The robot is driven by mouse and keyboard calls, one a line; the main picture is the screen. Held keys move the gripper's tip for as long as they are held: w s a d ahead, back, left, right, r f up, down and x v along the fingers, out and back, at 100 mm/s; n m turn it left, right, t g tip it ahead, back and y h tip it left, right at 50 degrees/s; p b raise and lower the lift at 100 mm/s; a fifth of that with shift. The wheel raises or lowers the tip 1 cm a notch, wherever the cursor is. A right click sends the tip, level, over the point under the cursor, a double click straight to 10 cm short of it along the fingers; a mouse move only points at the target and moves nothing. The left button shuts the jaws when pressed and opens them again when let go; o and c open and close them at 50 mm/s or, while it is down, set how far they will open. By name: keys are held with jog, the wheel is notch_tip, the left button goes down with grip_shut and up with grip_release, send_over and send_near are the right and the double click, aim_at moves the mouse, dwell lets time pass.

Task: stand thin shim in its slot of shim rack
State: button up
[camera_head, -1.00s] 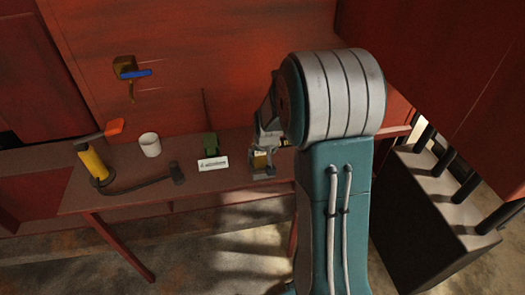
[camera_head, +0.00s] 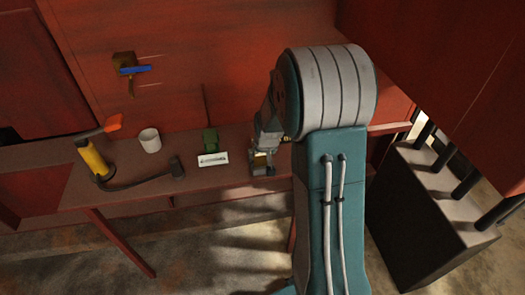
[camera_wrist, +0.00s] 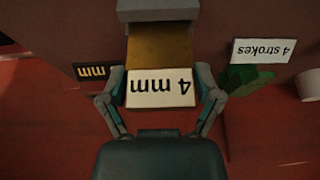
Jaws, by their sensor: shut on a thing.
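My gripper (camera_wrist: 160,98) points down at the bench, its two fingers on either side of a brass-coloured piece with a white "4 mm" label (camera_wrist: 160,88). I take this piece to be the thin shim, and the gripper is shut on it. In the head view, my gripper (camera_head: 262,168) is low over the right part of the bench, with a small yellow patch of the piece showing. A dark part with an "mm" label (camera_wrist: 92,71) lies just left in the wrist view; it may belong to the shim rack. The slot cannot be made out.
A green object (camera_head: 210,140) with a white "4 strokes" card (camera_head: 213,159) stands left of my gripper on the red bench (camera_head: 130,195). A red wall rises behind.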

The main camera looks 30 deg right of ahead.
jog(key=shift+f, duration=0.55)
jog(key=o, duration=1)
jog(key=v, duration=1.1)
jog(key=shift+s+r, duration=0.15)
jog(key=shift+r, duration=0.25)
